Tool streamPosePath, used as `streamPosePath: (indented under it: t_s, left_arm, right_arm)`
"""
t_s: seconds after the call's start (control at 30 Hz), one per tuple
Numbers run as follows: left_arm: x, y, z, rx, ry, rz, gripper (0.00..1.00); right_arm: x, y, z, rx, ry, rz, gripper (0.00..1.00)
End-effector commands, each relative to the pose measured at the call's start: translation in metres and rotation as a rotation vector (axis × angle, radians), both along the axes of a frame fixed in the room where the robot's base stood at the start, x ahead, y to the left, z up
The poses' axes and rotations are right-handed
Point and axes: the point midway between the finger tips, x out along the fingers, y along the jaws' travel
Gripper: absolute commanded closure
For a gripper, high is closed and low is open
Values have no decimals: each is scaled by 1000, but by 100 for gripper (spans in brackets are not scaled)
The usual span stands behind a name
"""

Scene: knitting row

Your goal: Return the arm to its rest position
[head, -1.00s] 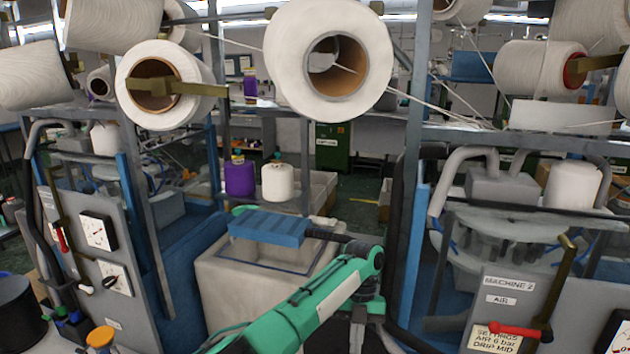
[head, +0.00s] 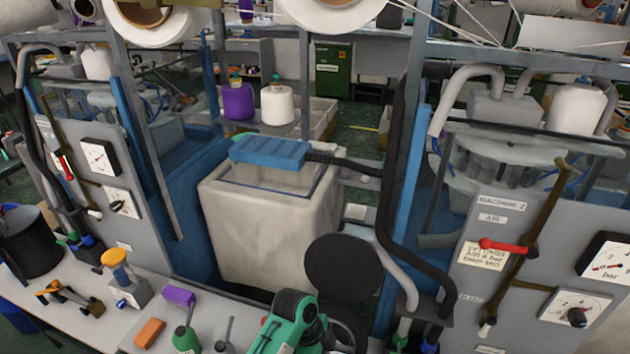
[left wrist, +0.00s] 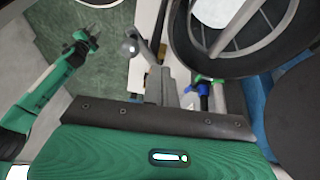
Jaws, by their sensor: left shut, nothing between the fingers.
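A green part of my arm (head: 290,325) shows at the bottom middle of the head view, folded in low at the near bench edge. My left gripper's fingers are not visible in the head view. In the left wrist view my left gripper (left wrist: 168,90) shows as a grey finger block at the middle of a dark bar, with the green hand body below. It is shut and empty. My other green arm is at the left of that view, with my right gripper (left wrist: 86,40) at its end, too small to judge its jaws.
The bench (head: 60,305) holds an orange-capped item (head: 118,268), a purple block (head: 179,296), an orange block (head: 149,332) and a green bottle (head: 186,338). A pale bin (head: 265,240) bears a blue brush-like tool (head: 270,152). A black round seat (head: 343,275) stands near. Machine panels flank both sides.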

Motion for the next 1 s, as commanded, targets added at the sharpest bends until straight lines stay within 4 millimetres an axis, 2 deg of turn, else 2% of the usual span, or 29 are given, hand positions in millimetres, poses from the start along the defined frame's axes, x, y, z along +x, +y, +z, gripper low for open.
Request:
streamPosePath:
  t_s: [0.03, 0.27, 0.5, 0.7, 1.0]
  left_arm:
    - [-14, 15, -6, 7, 12, 101, 100]
    - [-67, 84, -13, 51, 39, 588, 100]
    - [-125, 163, 2, 98, 33, 1071, 100]
    - [-157, 204, 20, 114, 10, 1315, 100]
    - [-189, 243, 46, 119, -30, 1544, 100]
  right_arm:
    - [0, 0, 0, 0, -1, 0, 66]
    - [1, 2, 0, 2, -2, -1, 66]
    - [1, 3, 0, 3, -1, -1, 66]
    - [1, 3, 0, 3, -1, -1, 66]
    - [1, 3, 0, 3, -1, -1, 66]
